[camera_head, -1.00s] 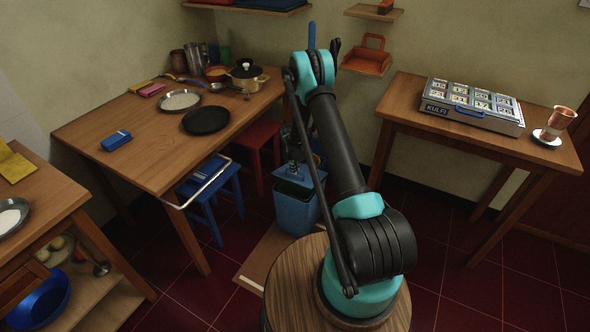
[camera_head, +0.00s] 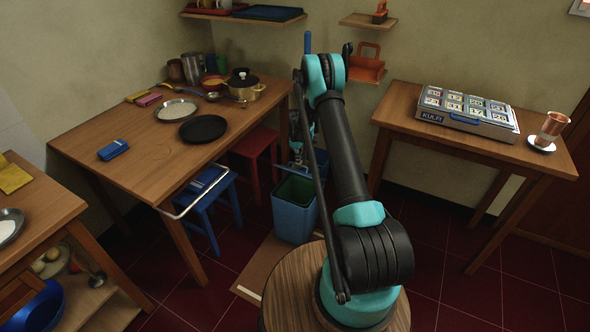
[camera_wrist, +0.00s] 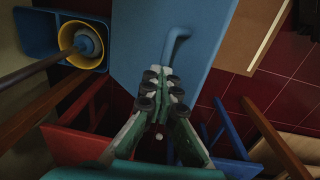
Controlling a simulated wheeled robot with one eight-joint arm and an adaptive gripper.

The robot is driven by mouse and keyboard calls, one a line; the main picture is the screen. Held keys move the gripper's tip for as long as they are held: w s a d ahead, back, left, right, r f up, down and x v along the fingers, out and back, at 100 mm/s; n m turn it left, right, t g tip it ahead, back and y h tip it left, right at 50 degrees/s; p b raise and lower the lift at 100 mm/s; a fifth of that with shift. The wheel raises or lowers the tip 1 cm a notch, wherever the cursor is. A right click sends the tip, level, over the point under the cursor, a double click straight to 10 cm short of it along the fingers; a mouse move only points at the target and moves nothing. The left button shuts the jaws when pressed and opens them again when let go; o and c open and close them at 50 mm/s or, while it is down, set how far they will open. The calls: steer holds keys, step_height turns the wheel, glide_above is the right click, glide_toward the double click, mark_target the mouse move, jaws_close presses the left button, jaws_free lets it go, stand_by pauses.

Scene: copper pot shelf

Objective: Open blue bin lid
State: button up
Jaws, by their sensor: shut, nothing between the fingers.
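The blue bin (camera_head: 294,220) stands on the floor between the two tables in the head view. Its top shows a green-lined opening (camera_head: 294,188). The blue lid (camera_head: 298,168) appears tipped up at the rear of the opening, partly hidden by my arm. In the wrist view, a blue panel (camera_wrist: 138,50), which looks like the lid, fills the upper middle and carries a bent blue handle (camera_wrist: 172,46). My gripper (camera_wrist: 161,76) is shut and empty, its tips close to the panel just below the handle; contact is unclear. In the head view it is mostly hidden behind my arm.
A mop bucket with a yellow ring (camera_wrist: 80,45) stands beside the panel. A red stool (camera_head: 254,146) and a blue stool (camera_head: 208,195) sit left of the bin. The wooden table (camera_head: 150,150) is left and the kulfi table (camera_head: 455,140) right. Floor at right is clear.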

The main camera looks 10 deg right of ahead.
steer(key=o, duration=0.6)
step_height(320, 180, up, 12)
steer(key=shift+s+a, duration=0.3)
steer(key=shift+s, duration=0.1)
